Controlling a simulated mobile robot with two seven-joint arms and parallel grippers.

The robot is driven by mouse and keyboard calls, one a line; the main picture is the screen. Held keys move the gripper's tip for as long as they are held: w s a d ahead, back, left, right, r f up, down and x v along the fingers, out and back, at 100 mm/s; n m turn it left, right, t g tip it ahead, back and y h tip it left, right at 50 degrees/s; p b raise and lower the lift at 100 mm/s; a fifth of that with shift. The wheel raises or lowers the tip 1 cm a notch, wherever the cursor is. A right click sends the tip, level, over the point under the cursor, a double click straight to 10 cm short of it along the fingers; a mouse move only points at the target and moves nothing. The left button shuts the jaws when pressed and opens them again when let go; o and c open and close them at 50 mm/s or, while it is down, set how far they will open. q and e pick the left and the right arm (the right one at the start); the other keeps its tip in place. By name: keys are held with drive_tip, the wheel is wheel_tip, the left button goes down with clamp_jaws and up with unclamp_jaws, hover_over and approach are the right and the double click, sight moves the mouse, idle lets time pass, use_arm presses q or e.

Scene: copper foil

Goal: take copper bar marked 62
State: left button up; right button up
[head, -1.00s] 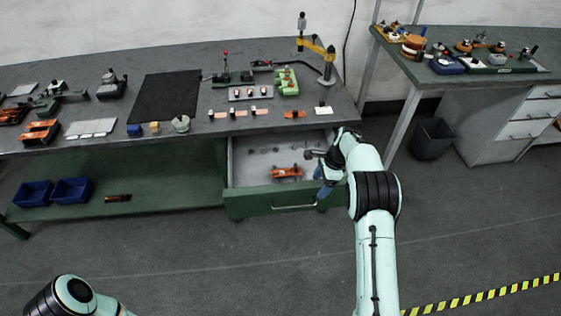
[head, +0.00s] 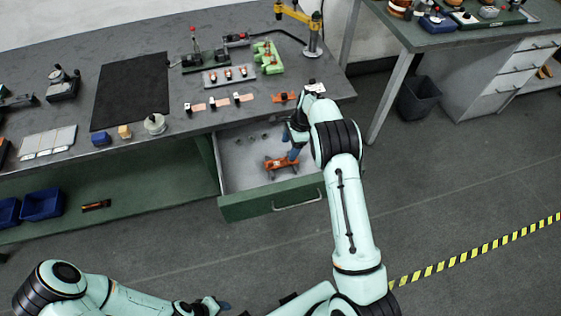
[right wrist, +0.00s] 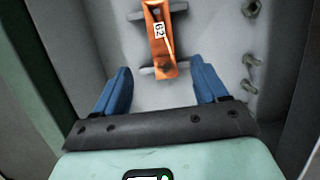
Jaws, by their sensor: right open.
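The orange copper bar marked 62 (right wrist: 161,45) lies in the open drawer (head: 245,206), across two dark grey supports. Its white label reads 62 in the right wrist view. In the head view the bar (head: 277,164) shows near the middle of the drawer. My right gripper (right wrist: 161,72) is open above the drawer floor. Its blue fingers lie on either side of the bar's near end in the wrist view, with gaps on both sides. In the head view my right gripper (head: 292,150) is partly hidden by its arm. My left gripper (head: 215,305) is low in the head view, its jaws unclear.
Small metal fittings (right wrist: 248,60) lie along one side of the drawer. The bench (head: 180,135) above carries a black mat (head: 130,90), a green fixture (head: 268,58) and copper strips (head: 220,102). A dark bin (head: 418,96) stands on the floor at right.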

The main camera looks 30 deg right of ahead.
sight(281, 162)
drive_tip(key=x, duration=0.3)
drive_tip(key=shift+w, duration=0.15)
drive_tip(key=x, duration=0.5)
drive_tip(key=c, duration=1.3)
